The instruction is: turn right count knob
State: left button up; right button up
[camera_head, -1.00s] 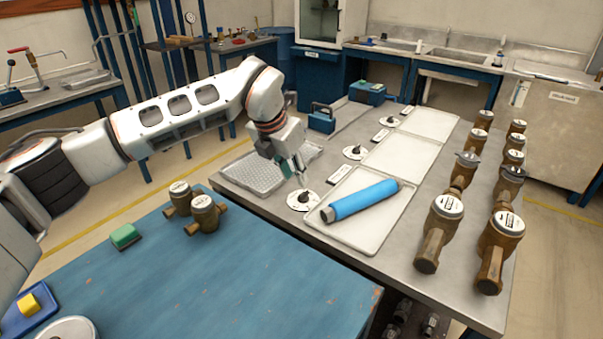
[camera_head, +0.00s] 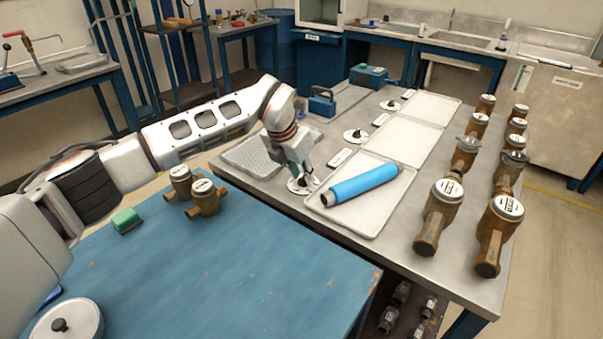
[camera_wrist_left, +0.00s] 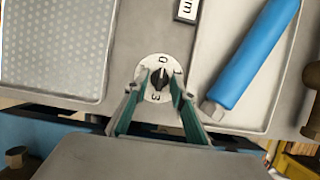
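The nearest count knob is a dark pointer on a round white dial (camera_head: 294,187), on the grey bench's near left edge. In the left wrist view the dark knob (camera_wrist_left: 158,77) sits mid-dial, with a 0 above it and a 3 below. My left gripper (camera_head: 307,181) is down at this dial and partly covers it. In the wrist view its two green-lined fingers (camera_wrist_left: 159,80) are apart, one on each side of the knob, with visible gaps. Two similar knobs stand farther back, a middle one (camera_head: 355,136) and a far one (camera_head: 390,105). My right gripper is not visible.
A blue cylinder (camera_head: 360,186) lies on the near white tray (camera_head: 375,222), right of the dial. A perforated grey tray (camera_head: 250,160) lies left of it. Several brass meters (camera_head: 440,212) stand along the bench's right side. Two more (camera_head: 206,197) stand on the blue table (camera_head: 210,275).

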pick_arm(q)
grip_shut()
